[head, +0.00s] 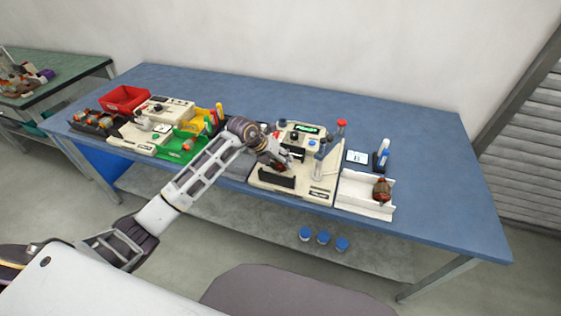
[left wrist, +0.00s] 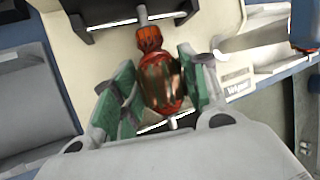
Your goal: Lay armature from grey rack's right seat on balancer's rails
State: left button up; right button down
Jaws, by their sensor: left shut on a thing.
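My left gripper (head: 278,163) is over the cream balancer (head: 262,181). In the left wrist view the left gripper (left wrist: 163,90) is shut on an armature (left wrist: 158,82), with its green pads on both sides of the red-brown body. The shaft ends point toward dark rails (left wrist: 90,22) on the balancer; I cannot tell whether they touch them. A pale rack (head: 352,196) to the right of the balancer has another brown armature (head: 381,190) at its right side. My right gripper is not in view.
A red bin (head: 125,98), a dark rack with several armatures (head: 92,124), and green (head: 172,150) and yellow bins stand at the left. A red-topped post (head: 341,126) and a small display (head: 357,157) stand right of my gripper. The table's back right is clear.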

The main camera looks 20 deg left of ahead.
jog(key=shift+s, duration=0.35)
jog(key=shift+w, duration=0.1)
pick_arm(q)
jog(key=o, duration=1.4)
jog(key=shift+c, duration=0.2)
jog(key=v, duration=1.2)
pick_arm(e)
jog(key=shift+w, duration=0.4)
